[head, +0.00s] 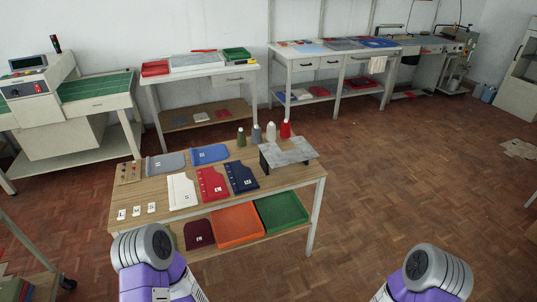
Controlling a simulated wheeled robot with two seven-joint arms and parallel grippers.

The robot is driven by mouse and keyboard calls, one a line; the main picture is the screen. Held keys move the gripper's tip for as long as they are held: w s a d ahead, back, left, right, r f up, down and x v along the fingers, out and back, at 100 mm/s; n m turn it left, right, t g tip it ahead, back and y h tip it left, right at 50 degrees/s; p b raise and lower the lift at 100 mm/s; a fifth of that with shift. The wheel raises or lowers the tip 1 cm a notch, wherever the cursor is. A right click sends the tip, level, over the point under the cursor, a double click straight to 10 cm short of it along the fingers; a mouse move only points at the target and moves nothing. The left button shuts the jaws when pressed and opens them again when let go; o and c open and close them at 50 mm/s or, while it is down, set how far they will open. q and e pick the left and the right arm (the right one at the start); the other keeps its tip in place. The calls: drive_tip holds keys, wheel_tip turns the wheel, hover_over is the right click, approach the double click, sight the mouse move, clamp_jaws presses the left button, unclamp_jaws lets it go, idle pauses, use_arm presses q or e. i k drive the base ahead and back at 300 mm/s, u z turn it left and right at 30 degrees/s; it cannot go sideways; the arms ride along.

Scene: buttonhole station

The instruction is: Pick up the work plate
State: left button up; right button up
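No thing in the head view is clearly marked as the work plate. A flat grey mottled plate (287,151) lies on dark supports at the right end of the wooden table (283,181). Neither gripper is in view.
Several thread cones, including a red one (286,129), stand behind the grey plate. Small lettered cards (137,210) lie at the table's left front. An orange tray (237,224) and a green tray (282,211) sit on the lower shelf. The floor right of the table is clear.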

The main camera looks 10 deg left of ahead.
sight(270, 153)
drive_tip(key=k, duration=0.6)
drive_tip(key=z, duration=0.85)
drive_tip(key=i, duration=1.9)
drive_tip(key=u, duration=0.5)
